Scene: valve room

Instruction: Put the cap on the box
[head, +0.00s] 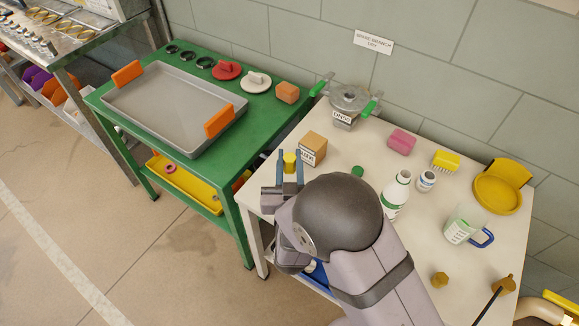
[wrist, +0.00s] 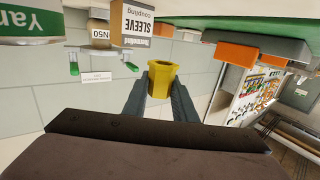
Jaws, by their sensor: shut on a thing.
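A small yellow hexagonal cap (head: 290,160) is between the fingertips of my gripper (head: 290,168), which is shut on it. In the wrist view, which is upside down, the yellow cap (wrist: 162,77) sits at the fingertips with one hollow end showing. The brown cardboard box (head: 314,148), labelled as a sleeve coupling, stands on the white table just right of and beyond my gripper. The box (wrist: 132,22) also shows in the wrist view, apart from the cap. Nothing is seen on its top. A green cap (head: 358,171) lies behind my arm.
The white table (head: 465,185) also holds a valve (head: 350,100), a white bottle (head: 396,195), a jar (head: 426,181), a measuring jug (head: 466,228) and a brass-coloured hexagonal piece (head: 439,280). A green bench (head: 262,130) with a grey tray (head: 170,105) stands to the left.

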